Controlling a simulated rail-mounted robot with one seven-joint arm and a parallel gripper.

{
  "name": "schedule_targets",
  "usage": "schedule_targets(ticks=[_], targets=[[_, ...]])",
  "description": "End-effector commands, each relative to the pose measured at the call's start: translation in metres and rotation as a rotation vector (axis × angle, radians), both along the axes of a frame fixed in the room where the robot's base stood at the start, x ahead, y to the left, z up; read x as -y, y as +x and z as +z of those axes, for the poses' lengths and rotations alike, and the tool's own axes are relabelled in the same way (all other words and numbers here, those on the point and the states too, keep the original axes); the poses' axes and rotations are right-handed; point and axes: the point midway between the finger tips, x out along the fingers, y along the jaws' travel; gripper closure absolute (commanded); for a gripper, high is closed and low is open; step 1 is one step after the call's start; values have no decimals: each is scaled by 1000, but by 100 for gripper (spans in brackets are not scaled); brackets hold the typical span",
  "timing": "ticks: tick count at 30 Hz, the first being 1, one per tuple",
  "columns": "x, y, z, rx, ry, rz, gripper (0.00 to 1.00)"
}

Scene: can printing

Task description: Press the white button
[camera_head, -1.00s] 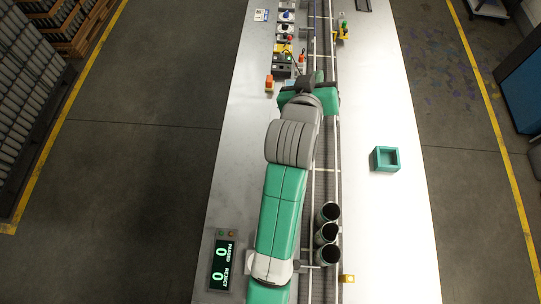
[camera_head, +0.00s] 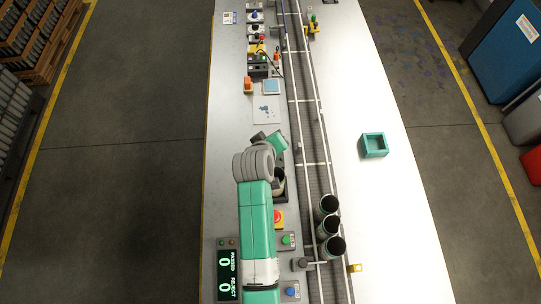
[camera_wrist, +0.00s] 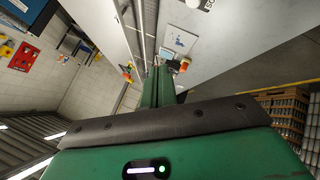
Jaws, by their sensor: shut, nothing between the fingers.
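A small white button-like top (camera_head: 254,29) shows among the controls at the far end of the bench, between a blue-topped and a red-topped control; it is too small to be sure it is the white button. My gripper's fingers (camera_wrist: 157,88) are shut with nothing between them in the wrist view. In the head view my arm reaches up the left side of the conveyor, and its fingertips cannot be made out. A white round thing (camera_wrist: 193,3), cut by the top edge of the wrist view, lies well away from the fingers.
A green button (camera_head: 287,240) and a blue button (camera_head: 291,291) stand near my arm. A teal box (camera_head: 374,145) sits on the clear right side. A display (camera_head: 228,275) reads zeros.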

Motion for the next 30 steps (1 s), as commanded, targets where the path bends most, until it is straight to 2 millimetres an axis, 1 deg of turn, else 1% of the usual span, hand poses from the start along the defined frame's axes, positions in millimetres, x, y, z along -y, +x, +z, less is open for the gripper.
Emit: schedule_targets(ticks=[4, 8, 11, 18, 24, 30], targets=[[0, 0, -3, 1, 1, 0, 100], [0, 0, -14, 1, 1, 0, 100], [0, 0, -26, 1, 1, 0, 100], [0, 0, -63, 1, 1, 0, 100], [0, 0, -85, 0, 0, 0, 100], [0, 0, -88, 2, 0, -1, 100]])
